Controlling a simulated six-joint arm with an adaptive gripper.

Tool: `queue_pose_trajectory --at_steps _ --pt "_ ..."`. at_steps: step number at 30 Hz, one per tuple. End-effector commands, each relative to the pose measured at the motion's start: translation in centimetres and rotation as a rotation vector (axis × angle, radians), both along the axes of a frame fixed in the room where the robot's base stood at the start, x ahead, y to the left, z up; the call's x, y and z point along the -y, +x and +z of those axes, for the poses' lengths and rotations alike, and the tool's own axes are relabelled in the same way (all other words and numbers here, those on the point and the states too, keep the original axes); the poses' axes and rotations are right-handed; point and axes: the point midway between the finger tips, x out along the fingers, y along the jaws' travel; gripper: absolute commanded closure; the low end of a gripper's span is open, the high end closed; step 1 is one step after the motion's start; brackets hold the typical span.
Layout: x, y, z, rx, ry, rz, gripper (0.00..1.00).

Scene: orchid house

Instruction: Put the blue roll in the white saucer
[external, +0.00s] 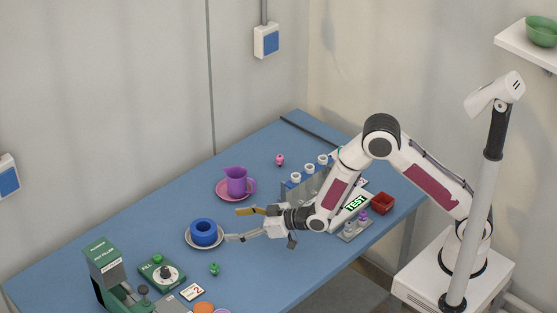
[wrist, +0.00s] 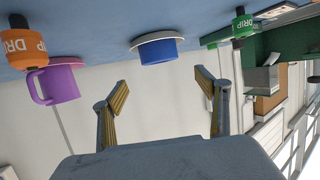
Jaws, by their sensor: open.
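The blue roll (external: 204,230) is a short, thick ring standing upright in the white saucer (external: 189,243) on the blue table. The saucer's rim shows all round it. In the wrist view, which is upside down, the roll (wrist: 158,54) sits against the saucer (wrist: 136,46) near the top middle. My gripper (external: 232,225) is open and empty, just right of the roll and apart from it. In the wrist view its two fingers (wrist: 160,77) are spread wide, with the roll beyond the gap between them.
A purple mug (external: 236,181) stands on a pink saucer (external: 222,197) behind my gripper. A small green item (external: 214,269) and a green dial box (external: 161,273) are in front. A tube rack (external: 292,187) and a red box (external: 382,203) are at right. Bare table lies left of the saucer.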

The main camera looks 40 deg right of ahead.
Motion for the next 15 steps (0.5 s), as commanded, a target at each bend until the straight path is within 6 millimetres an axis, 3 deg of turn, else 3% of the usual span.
queue_pose_trajectory --at_steps 8,15 --pt "0.2 0.1 0.3 -0.003 -0.001 -0.003 0.26" --pt "2.2 0.4 2.6 -0.031 -0.012 -0.026 0.26"
